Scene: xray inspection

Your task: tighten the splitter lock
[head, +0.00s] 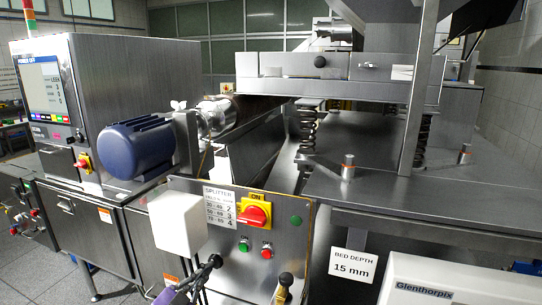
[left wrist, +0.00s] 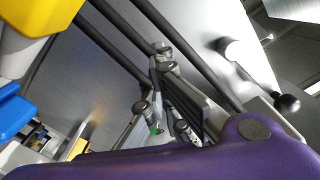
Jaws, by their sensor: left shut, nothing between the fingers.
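The splitter panel (head: 225,255) stands at the front centre of the head view, with a printed splitter label (head: 220,207). A short lever with a black ball knob shows at the right of the left wrist view (left wrist: 288,104); it looks like the lock handle. A dark ball (head: 217,261) in front of the panel in the head view may be the same knob. My left gripper (head: 198,278) is low in front of the panel, partly cut off by the lower edge. Its fingers (left wrist: 160,58) are shut and empty, apart from the lever in the left wrist view. My right gripper is not in view.
The panel carries a red rotary switch (head: 254,214), green (head: 244,245) and red (head: 266,251) buttons, and a white box (head: 177,223) at its left. A blue motor (head: 135,147) is behind. A white Glenthorpis box (head: 430,287) is front right.

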